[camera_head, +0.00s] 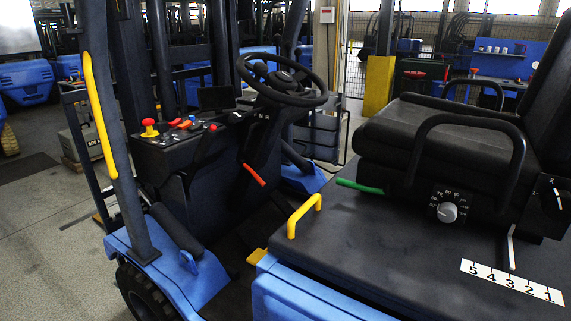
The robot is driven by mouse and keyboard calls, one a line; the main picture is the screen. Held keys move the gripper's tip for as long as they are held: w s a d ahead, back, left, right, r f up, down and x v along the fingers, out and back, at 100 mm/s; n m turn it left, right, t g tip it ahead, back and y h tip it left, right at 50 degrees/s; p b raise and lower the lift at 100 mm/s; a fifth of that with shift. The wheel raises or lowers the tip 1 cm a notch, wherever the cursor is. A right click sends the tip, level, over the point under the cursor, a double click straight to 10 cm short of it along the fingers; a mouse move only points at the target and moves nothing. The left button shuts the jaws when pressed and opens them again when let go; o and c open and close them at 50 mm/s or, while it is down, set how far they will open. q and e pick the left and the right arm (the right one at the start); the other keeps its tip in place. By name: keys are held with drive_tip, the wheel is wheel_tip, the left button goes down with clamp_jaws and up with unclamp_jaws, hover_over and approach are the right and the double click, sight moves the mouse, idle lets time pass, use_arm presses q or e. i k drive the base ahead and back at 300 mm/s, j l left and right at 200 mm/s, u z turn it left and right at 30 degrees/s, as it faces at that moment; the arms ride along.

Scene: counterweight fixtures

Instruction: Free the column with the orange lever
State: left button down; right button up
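The orange lever (254,175) sticks out from the left side of the black steering column (262,145), below the wheel, and slants down to the right. The column rises from the cab floor and carries the black steering wheel (282,80). The wheel is tilted toward the seat. Whether the column is locked cannot be told from this view. Neither of my grippers is in view, and nothing touches the lever or the wheel.
A blue forklift body surrounds the column. A dashboard (165,150) with red, orange and yellow controls stands left. A black seat (440,140) with a green lever (359,187) is right. A yellow handle (304,215) rises from the hood. A yellow grab bar (98,125) runs along the left pillar.

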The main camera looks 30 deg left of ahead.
sight(241, 162)
drive_tip(key=i+j, duration=0.1)
drive_tip(key=j, duration=0.3)
drive_tip(key=i+j, duration=0.15)
drive_tip(key=j, duration=0.25)
drive_tip(key=i+j+z, duration=0.1)
drive_tip(key=j, duration=0.25)
drive_tip(key=i+j, duration=0.1)
drive_tip(key=j, duration=0.3)
drive_tip(key=i+j, duration=0.1)
drive_tip(key=j, duration=0.3)
drive_tip(key=z, duration=0.05)
